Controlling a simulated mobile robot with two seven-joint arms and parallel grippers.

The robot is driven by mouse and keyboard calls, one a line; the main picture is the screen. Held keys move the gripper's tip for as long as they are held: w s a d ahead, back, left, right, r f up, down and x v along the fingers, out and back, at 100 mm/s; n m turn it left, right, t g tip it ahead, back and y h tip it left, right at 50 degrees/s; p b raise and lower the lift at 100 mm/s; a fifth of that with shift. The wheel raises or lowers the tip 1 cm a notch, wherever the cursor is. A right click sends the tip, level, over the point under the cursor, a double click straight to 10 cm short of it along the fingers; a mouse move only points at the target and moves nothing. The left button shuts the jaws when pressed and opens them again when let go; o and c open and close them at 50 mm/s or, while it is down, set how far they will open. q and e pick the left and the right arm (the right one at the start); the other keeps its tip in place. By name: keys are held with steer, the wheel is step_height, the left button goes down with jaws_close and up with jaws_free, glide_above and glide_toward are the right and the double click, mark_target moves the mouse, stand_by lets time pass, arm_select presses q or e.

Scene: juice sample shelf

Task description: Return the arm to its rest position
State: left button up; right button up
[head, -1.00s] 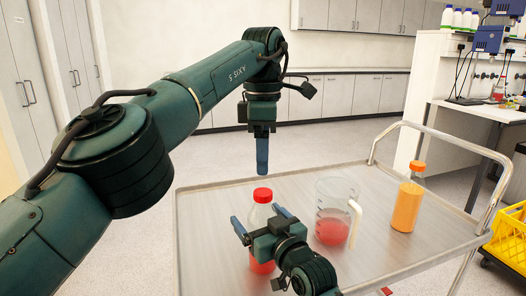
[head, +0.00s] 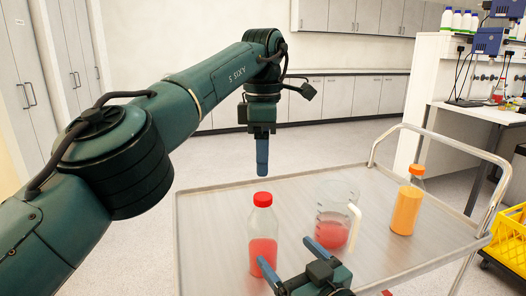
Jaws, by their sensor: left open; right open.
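My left gripper (head: 262,157) hangs pointing down above the far left part of the trolley top, apart from everything on it. Its fingers line up in this view, and it is open and empty. My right gripper (head: 293,258) is open at the bottom of the picture, its two blue fingers spread. It overlaps the lower edge of a red-capped bottle (head: 262,225) with red juice in this view and holds nothing. The bottle stands upright on the trolley top. Most of my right arm is out of the picture.
A clear jug (head: 333,232) with red juice and a white handle stands right of the bottle. An orange juice bottle (head: 406,208) stands farther right on the metal trolley (head: 215,222). A yellow crate (head: 506,240) is at the right edge. The trolley's far left is clear.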

steer(key=shift+s+d, duration=0.2)
steer(key=shift+s, duration=0.15)
